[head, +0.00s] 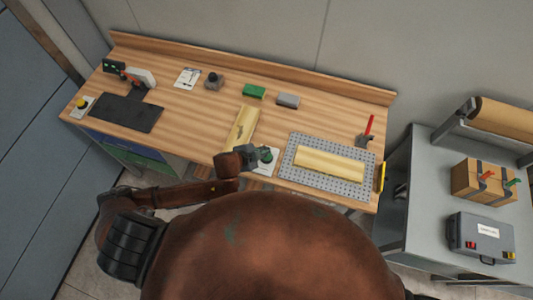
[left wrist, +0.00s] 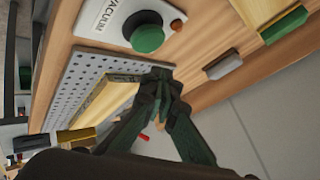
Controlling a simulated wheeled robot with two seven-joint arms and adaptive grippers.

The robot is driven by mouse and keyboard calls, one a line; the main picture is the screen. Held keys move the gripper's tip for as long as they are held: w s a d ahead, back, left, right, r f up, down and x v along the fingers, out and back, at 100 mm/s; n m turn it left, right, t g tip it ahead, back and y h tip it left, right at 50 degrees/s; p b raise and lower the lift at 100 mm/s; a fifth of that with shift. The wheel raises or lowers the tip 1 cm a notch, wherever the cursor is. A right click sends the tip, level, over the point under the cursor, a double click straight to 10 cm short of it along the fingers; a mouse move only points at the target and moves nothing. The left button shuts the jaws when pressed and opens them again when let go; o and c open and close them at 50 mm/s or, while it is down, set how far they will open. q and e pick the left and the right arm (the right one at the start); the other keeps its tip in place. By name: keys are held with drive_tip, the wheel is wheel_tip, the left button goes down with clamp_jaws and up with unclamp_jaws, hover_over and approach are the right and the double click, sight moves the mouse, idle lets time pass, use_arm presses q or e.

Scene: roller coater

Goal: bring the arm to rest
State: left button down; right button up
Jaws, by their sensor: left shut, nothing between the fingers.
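My left arm comes in from the left in the head view. My left gripper (head: 251,153) is over the front edge of the wooden workbench (head: 190,122), beside a green button on a white plate (head: 268,158). In the left wrist view its dark green fingers (left wrist: 160,76) meet at the tips with nothing between them. The button (left wrist: 147,38) there sits on a plate marked VACUUM, apart from the fingers. A perforated grey plate (left wrist: 72,78) with a yellowish board on it lies behind the fingers. My right gripper is not in view.
The perforated plate (head: 285,170) carries a pale board (head: 330,164). Another yellowish board (head: 241,128) lies left of it. A green block (head: 254,91) and a grey block (head: 288,100) stand toward the back. A grey side table (head: 424,215) with boxes and a case stands right.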

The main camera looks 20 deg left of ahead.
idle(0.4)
use_arm(q)
drive_tip(key=shift+s+d+r+n, duration=0.1)
drive_tip(key=shift+s+r+n, duration=0.1)
drive_tip(key=shift+n, duration=0.1)
drive_tip(key=s+a+f+n+g+y, duration=0.3)
drive_tip(key=s+a+n+g+y, duration=0.2)
drive_tip(key=s+a+n, duration=1.35)
drive_tip(key=s+a+f+m+b, duration=0.1)
drive_tip(key=s+f+m+b, duration=0.25)
drive_tip(key=f, duration=1.45)
drive_tip(key=s+f+m+b, duration=0.2)
drive_tip(key=s+f+b, duration=0.15)
drive_tip(key=f, duration=1.45)
drive_tip(key=s+f+g+b, duration=0.1)
drive_tip(key=s+f+b, duration=0.2)
drive_tip(key=s+f, duration=0.6)
drive_tip(key=s+f+g+b, duration=0.1)
drive_tip(key=s+f+b, duration=0.3)
drive_tip(key=s+f, duration=0.5)
wheel_tip(320, 180, down, 7)
drive_tip(key=shift+f+m+h, duration=0.15)
drive_tip(key=shift+m+h, duration=0.25)
